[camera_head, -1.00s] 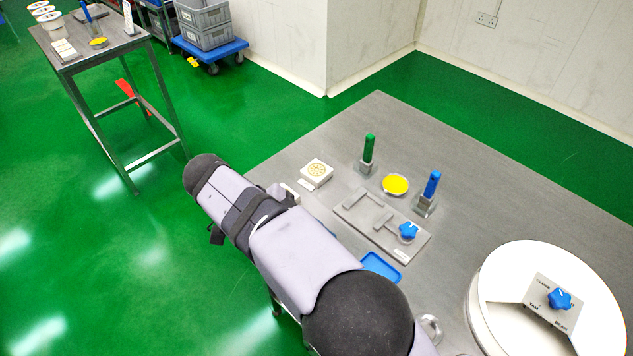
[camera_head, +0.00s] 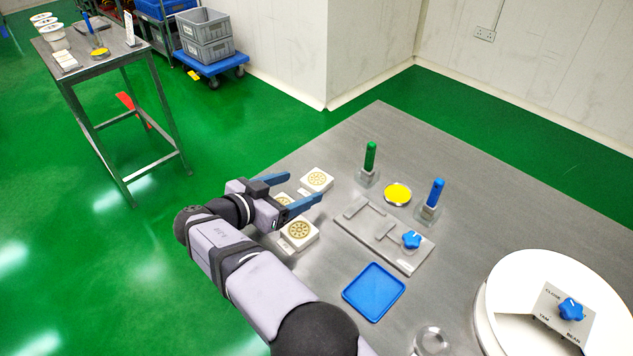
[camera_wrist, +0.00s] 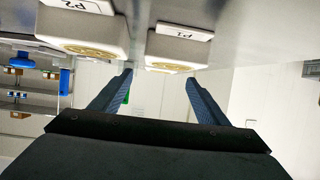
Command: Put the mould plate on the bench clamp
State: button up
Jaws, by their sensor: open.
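Several white mould plates with round yellow patterns sit on the steel bench: a far one (camera_head: 317,180), a near one (camera_head: 298,232), and one partly hidden behind my gripper. In the wrist view, upside down, two blocks carry labels: P2 (camera_wrist: 85,22) at left and P1 (camera_wrist: 178,45) at right. My gripper (camera_head: 305,186) is open and empty, its blue fingers pointing right among the plates. It also shows in the wrist view (camera_wrist: 158,77), with the blocks beyond its fingertips. The bench clamp (camera_head: 408,258), a flat steel base with bars and a blue star knob (camera_head: 411,240), lies to the right.
A blue tray (camera_head: 374,291) lies in front of the clamp. A green-handled tool (camera_head: 370,157), a yellow disc (camera_head: 397,194) and a blue-handled tool (camera_head: 435,193) stand behind it. A large white drum (camera_head: 510,275) with a knob panel fills the right front.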

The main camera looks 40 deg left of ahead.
jog(key=shift+p+x, duration=0.9)
jog(key=shift+x, duration=2.25)
jog(key=shift+f, duration=0.1)
jog(key=c, duration=1.3)
notch_tip(320, 180, up, 10)
jog(key=b, duration=0.1)
notch_tip(320, 180, up, 17)
jog(key=p, duration=1.6)
send_over(314, 181)
jog(key=shift+s+f, duration=0.15)
jog(key=shift+s, duration=0.3)
